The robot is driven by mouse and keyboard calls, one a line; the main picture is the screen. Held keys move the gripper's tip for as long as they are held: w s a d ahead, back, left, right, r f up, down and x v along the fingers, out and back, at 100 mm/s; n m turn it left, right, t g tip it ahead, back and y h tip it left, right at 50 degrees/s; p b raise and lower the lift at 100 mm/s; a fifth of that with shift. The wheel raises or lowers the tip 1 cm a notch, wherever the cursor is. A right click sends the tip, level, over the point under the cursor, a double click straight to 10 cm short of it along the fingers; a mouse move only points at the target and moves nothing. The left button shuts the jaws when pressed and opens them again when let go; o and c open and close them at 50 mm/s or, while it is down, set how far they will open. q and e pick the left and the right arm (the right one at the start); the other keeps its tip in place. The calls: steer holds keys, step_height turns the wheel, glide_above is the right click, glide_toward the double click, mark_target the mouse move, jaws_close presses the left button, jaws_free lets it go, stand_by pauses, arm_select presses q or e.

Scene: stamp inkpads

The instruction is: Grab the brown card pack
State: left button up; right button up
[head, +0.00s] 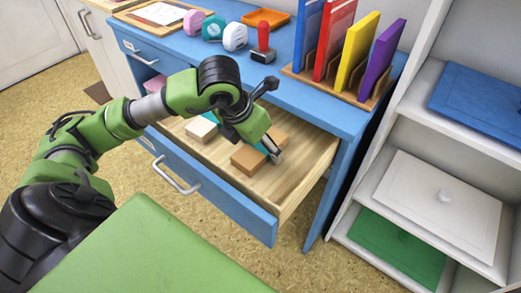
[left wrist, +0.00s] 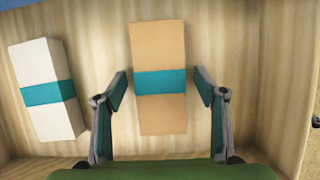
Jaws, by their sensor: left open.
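The brown card pack (head: 249,161) lies in the open drawer (head: 310,160), partly hidden by my left gripper in the head view. In the left wrist view the brown card pack (left wrist: 159,45) has a teal band round its middle. My left gripper (head: 272,149) is open, pointing down at the pack. In the left wrist view the fingers of my left gripper (left wrist: 161,88) stand on either side of the teal band, with a gap on each side. My right gripper is not in view.
A white card pack (head: 201,129) with a teal band lies left of the brown one in the drawer. The drawer walls surround both. The blue desk top (head: 200,45) holds stampers, an orange tray (head: 266,17) and a rack of coloured folders (head: 345,55).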

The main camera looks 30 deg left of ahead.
arm_select(q)
steer(key=shift+c, duration=0.5)
steer(key=c, duration=1.3)
steer(key=shift+o, duration=0.2)
steer(key=shift+r, duration=0.1)
